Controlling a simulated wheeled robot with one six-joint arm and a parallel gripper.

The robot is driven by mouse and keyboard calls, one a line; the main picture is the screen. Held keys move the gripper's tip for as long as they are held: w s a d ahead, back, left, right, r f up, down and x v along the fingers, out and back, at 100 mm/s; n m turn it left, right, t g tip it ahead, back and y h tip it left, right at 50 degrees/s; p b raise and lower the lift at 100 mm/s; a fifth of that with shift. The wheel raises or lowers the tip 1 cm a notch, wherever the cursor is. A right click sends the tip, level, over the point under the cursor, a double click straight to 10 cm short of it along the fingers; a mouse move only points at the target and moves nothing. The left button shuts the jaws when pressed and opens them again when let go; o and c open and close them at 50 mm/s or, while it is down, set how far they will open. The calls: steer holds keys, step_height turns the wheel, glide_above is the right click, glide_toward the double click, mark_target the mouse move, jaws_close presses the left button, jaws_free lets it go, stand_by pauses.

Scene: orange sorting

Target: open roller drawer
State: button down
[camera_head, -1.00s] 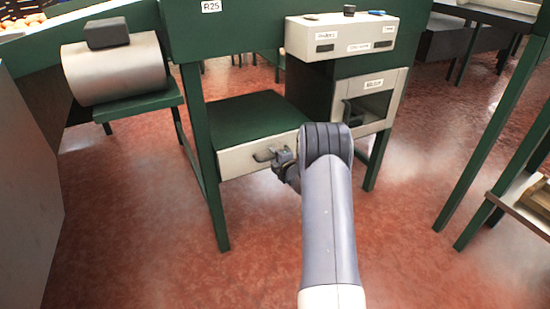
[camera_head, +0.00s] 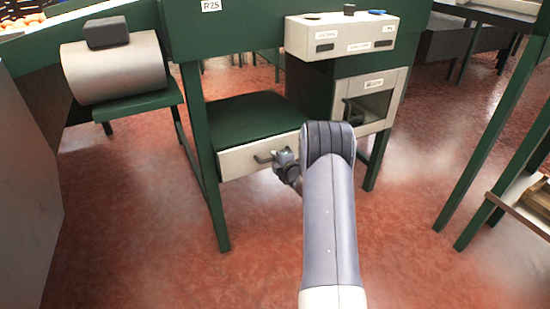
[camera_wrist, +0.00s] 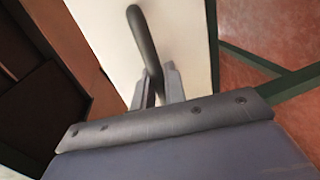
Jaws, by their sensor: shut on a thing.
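The drawer has a pale front (camera_head: 236,161) under a green top, on the lower left of the green bench; it looks closed. Its dark bar handle (camera_head: 262,158) runs across the front. My gripper (camera_head: 282,158) is at the right part of this handle. In the wrist view, the handle (camera_wrist: 143,35) passes between the two fingers of my gripper (camera_wrist: 158,85), which are shut on it, with the pale drawer front (camera_wrist: 187,35) behind. The arm hides the right end of the drawer front in the head view.
A control box (camera_head: 340,38) with buttons sits above. A labelled pale compartment (camera_head: 397,98) with a dark opening is to the right. A metal roller (camera_head: 115,72) stands at the left. Green legs (camera_head: 207,180) flank the drawer. Open red floor lies in front.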

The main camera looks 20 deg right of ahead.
steer(key=f+b+v, duration=0.2)
steer(key=b+v, duration=0.1)
steer(key=v, duration=0.8)
steer(key=s+a+f+b+v, duration=0.1)
steer(key=b+v, duration=0.3)
steer(key=v, duration=0.7)
steer(key=shift+s+d+f, duration=0.35)
steer(key=shift+d+f, duration=0.15)
steer(key=shift+f, duration=0.35)
steer(key=c, duration=1.5)
jaws_free()
steer(key=shift+c, duration=0.2)
steer(key=p+v, duration=0.2)
steer(key=v, duration=0.8)
steer(key=shift+s, duration=0.35)
steer(key=shift+w+r, duration=0.1)
